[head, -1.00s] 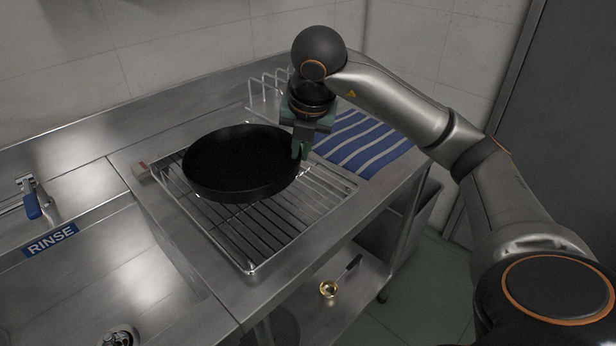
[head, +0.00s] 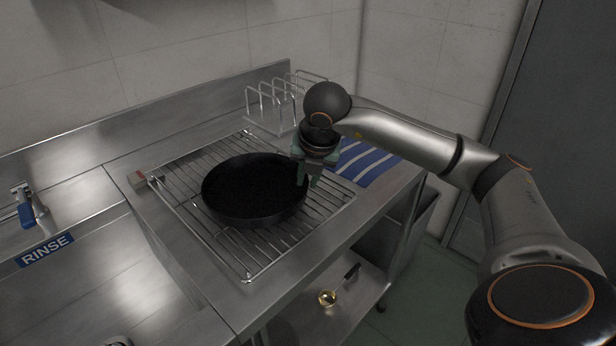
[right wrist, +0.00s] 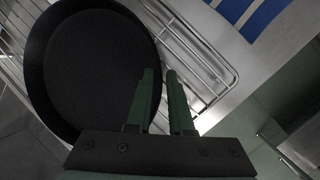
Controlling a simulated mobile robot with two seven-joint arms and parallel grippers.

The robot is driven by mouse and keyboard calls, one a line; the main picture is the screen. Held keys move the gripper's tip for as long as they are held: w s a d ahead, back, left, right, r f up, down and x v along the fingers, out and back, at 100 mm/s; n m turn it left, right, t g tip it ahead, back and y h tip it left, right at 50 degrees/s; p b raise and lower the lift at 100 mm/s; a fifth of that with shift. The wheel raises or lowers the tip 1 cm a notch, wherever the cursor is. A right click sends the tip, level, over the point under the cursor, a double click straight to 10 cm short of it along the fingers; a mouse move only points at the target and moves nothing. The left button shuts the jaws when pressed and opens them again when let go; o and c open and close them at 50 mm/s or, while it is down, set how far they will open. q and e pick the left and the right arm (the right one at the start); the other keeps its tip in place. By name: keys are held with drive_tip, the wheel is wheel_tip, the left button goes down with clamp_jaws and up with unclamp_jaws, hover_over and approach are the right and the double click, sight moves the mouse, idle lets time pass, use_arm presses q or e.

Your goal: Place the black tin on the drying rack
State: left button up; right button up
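The black tin (head: 252,192), round and shallow like a pan, sits level on the wire drying rack (head: 205,238) in the head view and appears to rest on its bars. My right gripper (head: 308,183) is at the tin's right rim. Its two fingers look apart, one on each side of the rim. In the right wrist view the tin (right wrist: 88,70) fills the upper left, and the green fingers of the right gripper (right wrist: 160,72) show a gap between them at the rim. My left gripper is not in view.
A blue-and-white striped cloth (head: 372,160) lies right of the rack. A wire stand (head: 272,105) is behind it, near the wall. A sink marked RINSE (head: 45,250) is at left.

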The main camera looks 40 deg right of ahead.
drive_tip(key=shift+o, duration=1.2)
drive_tip(key=shift+r, duration=0.1)
use_arm(q)
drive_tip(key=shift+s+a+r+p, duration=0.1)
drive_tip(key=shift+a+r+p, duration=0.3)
drive_tip(key=shift+p, duration=0.2)
use_arm(e)
drive_tip(key=v, duration=1.2)
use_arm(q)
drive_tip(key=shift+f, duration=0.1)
